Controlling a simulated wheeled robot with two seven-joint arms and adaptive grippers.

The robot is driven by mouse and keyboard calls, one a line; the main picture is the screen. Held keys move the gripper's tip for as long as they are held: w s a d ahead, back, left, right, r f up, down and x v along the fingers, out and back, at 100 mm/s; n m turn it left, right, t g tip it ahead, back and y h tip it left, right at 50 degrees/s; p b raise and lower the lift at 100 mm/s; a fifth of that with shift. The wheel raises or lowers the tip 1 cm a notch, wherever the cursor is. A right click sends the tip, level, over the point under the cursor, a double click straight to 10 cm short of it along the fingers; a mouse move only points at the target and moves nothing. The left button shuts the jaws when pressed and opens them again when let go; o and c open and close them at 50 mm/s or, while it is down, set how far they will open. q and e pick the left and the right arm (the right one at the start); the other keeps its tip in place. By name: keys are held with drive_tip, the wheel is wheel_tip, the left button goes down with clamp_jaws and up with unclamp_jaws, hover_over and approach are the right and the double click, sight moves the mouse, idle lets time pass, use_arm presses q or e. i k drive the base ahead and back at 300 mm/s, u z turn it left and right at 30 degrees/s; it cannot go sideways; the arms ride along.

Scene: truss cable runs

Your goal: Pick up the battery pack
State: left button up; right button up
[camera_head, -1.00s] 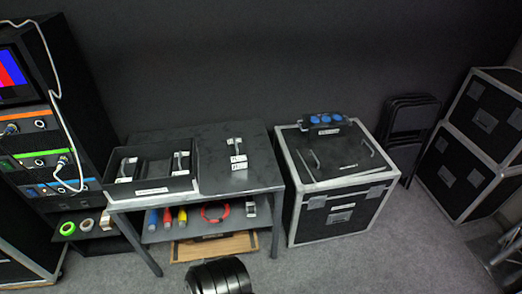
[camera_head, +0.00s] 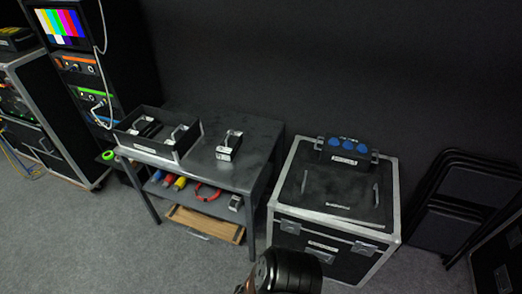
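A dark block with a light handle on top and a white label, which looks like a battery pack (camera_head: 229,146), stands on the right half of the grey table. Similar handled dark blocks (camera_head: 150,128) sit in the open black tray (camera_head: 160,149) on the table's left half. I cannot read their labels.
The table (camera_head: 205,172) has a lower shelf with coloured rolls and a red cable coil (camera_head: 206,192). A flight case (camera_head: 335,220) with a blue-socketed box (camera_head: 347,151) stands to the right. Folded chairs (camera_head: 455,200) lean at far right. An equipment rack (camera_head: 75,70) stands at left.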

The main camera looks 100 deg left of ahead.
sight(227, 149)
drive_tip(key=i, duration=0.5)
drive_tip(key=u, duration=2.65)
